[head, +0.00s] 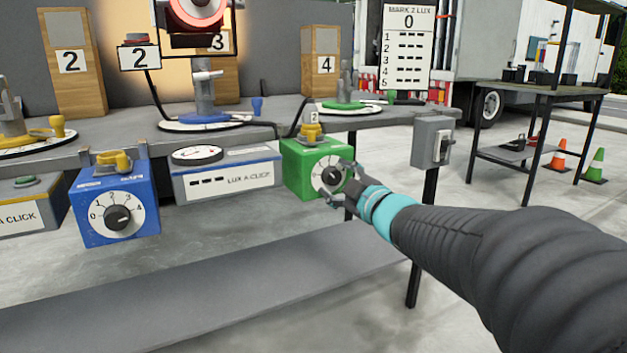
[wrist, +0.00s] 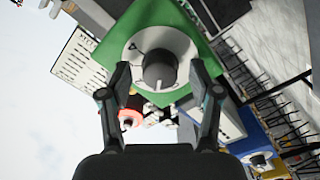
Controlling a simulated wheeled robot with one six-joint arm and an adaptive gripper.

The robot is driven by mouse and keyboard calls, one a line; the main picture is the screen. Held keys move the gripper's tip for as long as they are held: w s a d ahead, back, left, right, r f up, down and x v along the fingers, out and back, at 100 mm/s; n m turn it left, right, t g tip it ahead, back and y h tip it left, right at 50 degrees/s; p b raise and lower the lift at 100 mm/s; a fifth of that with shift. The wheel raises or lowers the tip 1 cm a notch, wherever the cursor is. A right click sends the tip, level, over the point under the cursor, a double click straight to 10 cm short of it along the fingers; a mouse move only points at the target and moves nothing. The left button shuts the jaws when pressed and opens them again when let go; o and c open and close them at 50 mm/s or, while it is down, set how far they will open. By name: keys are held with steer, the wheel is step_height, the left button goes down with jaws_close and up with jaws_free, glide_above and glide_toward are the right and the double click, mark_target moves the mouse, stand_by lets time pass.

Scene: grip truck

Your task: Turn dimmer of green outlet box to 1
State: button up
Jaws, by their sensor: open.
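The green outlet box (head: 301,172) hangs at the front edge of the bench, with a yellow plug (head: 311,132) on top. Its white dial plate carries a dark dimmer knob (head: 334,177); the dial numbers there are too small to read. My gripper (head: 336,178) is in front of this dial with its fingers apart. In the wrist view the green box (wrist: 205,42) fills the top, and the knob (wrist: 159,69) sits between and just beyond the open fingertips (wrist: 160,80). I cannot tell whether a finger touches the knob.
A grey switch box (head: 433,142) stands just right of the green box. The lux board (head: 408,45) reads 0. A grey lower shelf (head: 230,300) runs below.

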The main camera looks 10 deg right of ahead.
steer(key=v, duration=1.1)
steer(key=shift+s, duration=0.35)
steer(key=shift+d, duration=0.1)
steer(key=s+d+f+m+g+h, duration=0.1)
steer(key=d+f+m+g+h, duration=0.3)
steer(key=d+m+h, duration=0.55)
steer(key=s+d+f+m+g+h+p, duration=0.2)
steer(key=s+d+f+m+g, duration=0.15)
steer(key=s+f, duration=0.25)
steer(key=s+a+g+y+p, duration=0.2)
steer(key=s+a+y+p, duration=0.1)
steer(key=s+a, duration=0.3)
steer(key=s+a+r+g+y+p, duration=0.1)
steer(key=s+a+g+y+p, duration=0.1)
steer(key=s+a, duration=0.4)
steer(key=shift+a+r+m+y+p, duration=0.4)
steer(key=shift+a+p, duration=0.95)
steer(key=shift+a, duration=1.05)
